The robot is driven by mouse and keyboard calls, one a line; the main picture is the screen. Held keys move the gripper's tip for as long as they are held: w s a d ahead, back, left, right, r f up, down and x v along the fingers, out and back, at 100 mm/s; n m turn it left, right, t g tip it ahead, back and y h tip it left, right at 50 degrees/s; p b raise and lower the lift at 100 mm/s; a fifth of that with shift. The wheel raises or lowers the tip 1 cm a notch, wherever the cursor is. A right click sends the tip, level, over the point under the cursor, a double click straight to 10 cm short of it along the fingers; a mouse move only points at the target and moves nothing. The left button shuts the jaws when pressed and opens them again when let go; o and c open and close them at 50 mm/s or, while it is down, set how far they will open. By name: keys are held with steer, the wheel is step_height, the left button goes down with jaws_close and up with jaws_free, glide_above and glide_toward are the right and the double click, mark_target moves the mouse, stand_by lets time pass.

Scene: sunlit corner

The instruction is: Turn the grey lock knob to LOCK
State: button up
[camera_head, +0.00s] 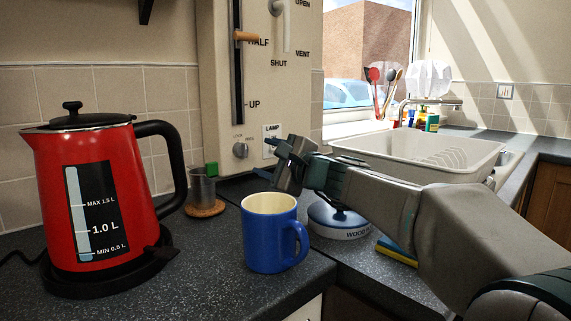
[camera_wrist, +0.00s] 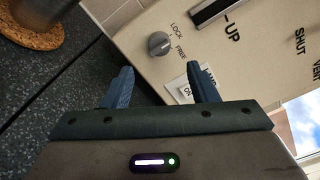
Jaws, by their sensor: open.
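The grey lock knob (camera_head: 240,150) is a small round knob low on the cream panel (camera_head: 217,90). In the wrist view the knob (camera_wrist: 160,45) shows beyond my fingertips, roughly between them, with the words LOCK and FREE printed beside it. I cannot tell surely which word its ridge points to. My gripper (camera_head: 268,157) is to the right of the knob in the head view, apart from it. Its two blue fingers also show in the wrist view (camera_wrist: 160,74), spread apart with nothing between them.
A lamp switch (camera_head: 271,132) sits right of the knob, close to my fingers. A slot with an orange-handled lever (camera_head: 247,36) runs above. A red kettle (camera_head: 95,195) stands left.

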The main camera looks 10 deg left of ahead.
steer(key=v, duration=0.6)
